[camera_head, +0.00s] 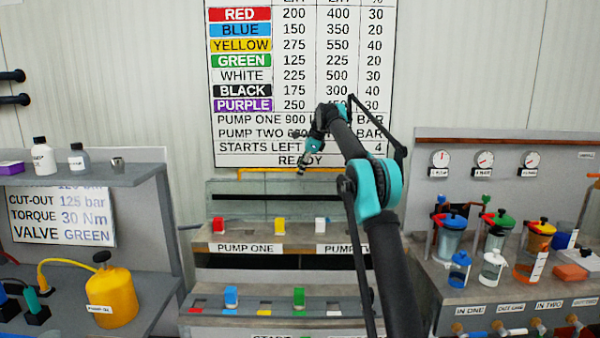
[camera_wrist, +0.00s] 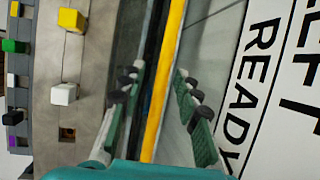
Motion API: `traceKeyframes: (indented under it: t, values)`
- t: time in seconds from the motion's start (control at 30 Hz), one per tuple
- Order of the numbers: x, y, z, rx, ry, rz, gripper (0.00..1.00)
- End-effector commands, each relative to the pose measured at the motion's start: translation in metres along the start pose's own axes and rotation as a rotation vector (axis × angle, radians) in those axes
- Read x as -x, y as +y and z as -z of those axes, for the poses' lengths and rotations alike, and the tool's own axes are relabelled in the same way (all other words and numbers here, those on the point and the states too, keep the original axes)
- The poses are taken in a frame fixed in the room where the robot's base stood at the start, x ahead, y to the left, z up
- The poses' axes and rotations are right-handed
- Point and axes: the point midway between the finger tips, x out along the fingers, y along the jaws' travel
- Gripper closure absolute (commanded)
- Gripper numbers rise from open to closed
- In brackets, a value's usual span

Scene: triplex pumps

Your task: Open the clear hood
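The clear hood (camera_head: 255,188) is a see-through panel above the pump shelf in the head view, and looks down. A yellow bar (camera_head: 270,170) runs along its top edge. My gripper (camera_head: 302,171) is at the bar, right of its middle. In the wrist view my gripper (camera_wrist: 158,82) is open, with one dark-tipped green finger on each side of the yellow bar (camera_wrist: 172,50). The bar lies between the fingers in the picture; I cannot tell whether either finger touches it. My arm hides the hood's right part in the head view.
Behind the hood is a wall chart (camera_head: 240,120). Below are shelves with coloured blocks, including a yellow block (camera_head: 279,225) and a white block (camera_head: 320,225). A bench with jars (camera_head: 452,235) stands right; a yellow can (camera_head: 112,295) stands left.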

Motion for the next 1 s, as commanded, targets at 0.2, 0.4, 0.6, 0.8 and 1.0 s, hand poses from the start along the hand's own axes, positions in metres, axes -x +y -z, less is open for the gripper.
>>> traceKeyframes:
  t: [0.2, 0.4, 0.6, 0.8, 1.0]
  values:
    - [0.031, -0.001, 0.001, -0.002, 0.0, 0.001, 0.67]
    - [0.056, -0.001, 0.0, -0.001, 0.0, 0.001, 0.67]
    - [0.068, 0.0, 0.0, -0.001, 0.0, 0.001, 0.67]
    - [0.07, 0.0, 0.0, -0.001, 0.0, 0.001, 0.67]
    - [0.07, 0.0, 0.001, 0.0, 0.0, 0.001, 0.67]
